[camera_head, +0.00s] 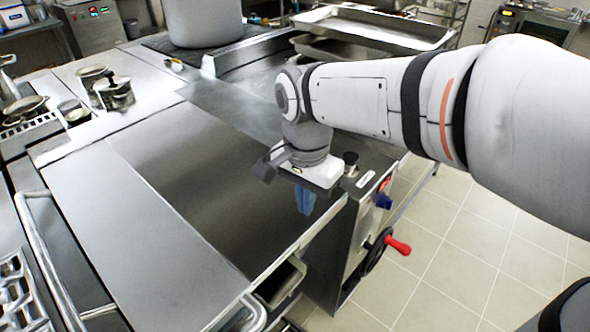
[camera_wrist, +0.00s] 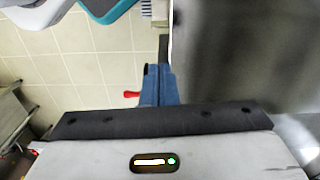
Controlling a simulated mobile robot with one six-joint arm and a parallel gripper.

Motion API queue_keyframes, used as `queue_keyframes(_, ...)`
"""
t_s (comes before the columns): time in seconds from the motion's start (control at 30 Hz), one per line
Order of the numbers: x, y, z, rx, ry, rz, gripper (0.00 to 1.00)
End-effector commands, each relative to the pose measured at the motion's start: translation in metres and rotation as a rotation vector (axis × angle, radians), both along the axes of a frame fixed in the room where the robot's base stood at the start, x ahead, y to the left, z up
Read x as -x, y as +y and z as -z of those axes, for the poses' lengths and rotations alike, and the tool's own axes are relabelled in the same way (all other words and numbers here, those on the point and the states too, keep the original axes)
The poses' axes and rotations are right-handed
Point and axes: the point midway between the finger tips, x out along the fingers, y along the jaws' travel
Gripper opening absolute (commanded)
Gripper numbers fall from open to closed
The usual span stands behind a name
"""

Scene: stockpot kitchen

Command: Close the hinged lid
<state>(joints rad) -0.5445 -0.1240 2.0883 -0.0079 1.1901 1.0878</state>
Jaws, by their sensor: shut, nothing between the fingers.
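The hinged lid (camera_head: 190,165) is a broad, smooth steel panel on the cooking unit in the middle of the head view. It looks flat and about level with the worktops beside it; I cannot tell whether a gap is left under its edge. Its surface also fills the right of the wrist view (camera_wrist: 240,60). My gripper (camera_head: 304,203) points down at the lid's right edge, its blue fingers together and empty. In the wrist view the fingers (camera_wrist: 159,75) sit beside the panel's edge. I cannot tell whether they touch it.
A red-handled crank wheel (camera_head: 385,245) sticks out from the unit's right side. A large stockpot (camera_head: 203,20) and steel trays (camera_head: 375,27) stand at the back. Small pots (camera_head: 114,92) stand at the left. Tiled floor (camera_head: 450,250) on the right is clear.

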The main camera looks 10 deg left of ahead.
Motion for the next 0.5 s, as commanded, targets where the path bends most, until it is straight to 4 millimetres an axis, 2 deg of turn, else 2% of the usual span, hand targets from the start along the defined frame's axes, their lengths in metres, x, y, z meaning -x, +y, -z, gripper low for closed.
queue_keyframes(0.03, 0.001, 0.009, -0.029, 0.002, 0.002, 0.013, 0.00)
queue_keyframes(0.2, 0.004, 0.026, -0.056, 0.009, 0.007, 0.060, 0.00)
queue_keyframes(0.33, 0.005, 0.030, -0.058, 0.012, 0.009, 0.076, 0.00)
queue_keyframes(0.5, 0.005, 0.029, -0.038, 0.013, 0.010, 0.075, 0.00)
